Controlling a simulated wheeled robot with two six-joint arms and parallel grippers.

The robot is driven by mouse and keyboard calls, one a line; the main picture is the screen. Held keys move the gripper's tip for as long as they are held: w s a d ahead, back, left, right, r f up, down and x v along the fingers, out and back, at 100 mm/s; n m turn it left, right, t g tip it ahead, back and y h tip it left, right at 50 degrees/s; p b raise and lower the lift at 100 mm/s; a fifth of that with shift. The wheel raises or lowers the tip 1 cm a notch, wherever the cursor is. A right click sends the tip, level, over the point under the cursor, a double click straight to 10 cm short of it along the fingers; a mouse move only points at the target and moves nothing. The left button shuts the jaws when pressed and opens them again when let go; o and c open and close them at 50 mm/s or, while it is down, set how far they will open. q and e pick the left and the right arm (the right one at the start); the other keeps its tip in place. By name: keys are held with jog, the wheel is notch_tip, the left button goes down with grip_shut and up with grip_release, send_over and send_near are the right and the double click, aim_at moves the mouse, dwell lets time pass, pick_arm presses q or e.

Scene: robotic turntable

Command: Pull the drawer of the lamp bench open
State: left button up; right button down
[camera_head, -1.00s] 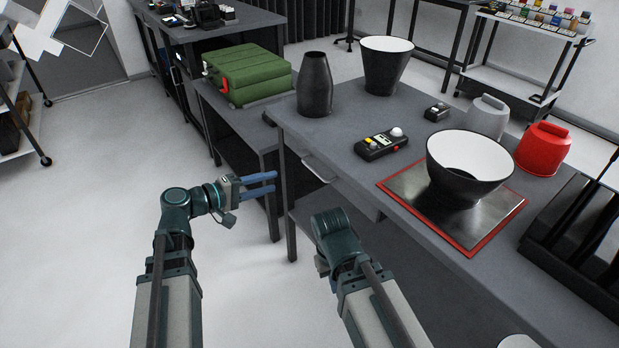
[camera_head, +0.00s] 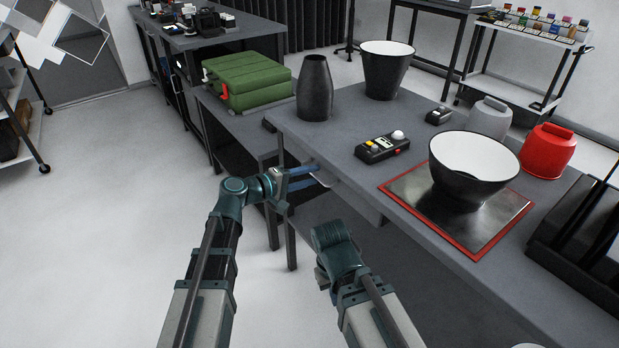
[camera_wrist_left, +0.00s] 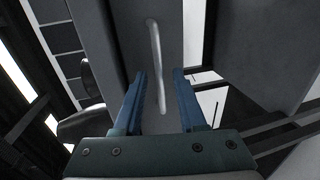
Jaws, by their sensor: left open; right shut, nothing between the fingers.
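The lamp bench (camera_head: 305,128) is a grey table with lamp-like parts on top. Its drawer (camera_head: 358,203) is under the near edge and looks closed. A pale bar handle (camera_head: 326,181) is on the drawer front; it also shows in the left wrist view (camera_wrist_left: 154,50). My left gripper (camera_head: 318,174) is open at the handle. In the left wrist view its blue fingers (camera_wrist_left: 158,74) lie either side of the handle's lower part; I cannot tell whether they touch it. My right arm (camera_head: 338,250) is in front of the bench; its fingers are hidden.
On the bench are a dark vase (camera_head: 315,90), a conical shade (camera_head: 386,70), a button box (camera_head: 382,147), a wide bowl-shaped shade (camera_head: 474,165) on a red-edged plate (camera_head: 415,205), and a red canister (camera_head: 546,150). A green case (camera_head: 248,80) sits on a lower bench at left. Floor at left is clear.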

pick_arm(q)
grip_shut()
dwell(1.5)
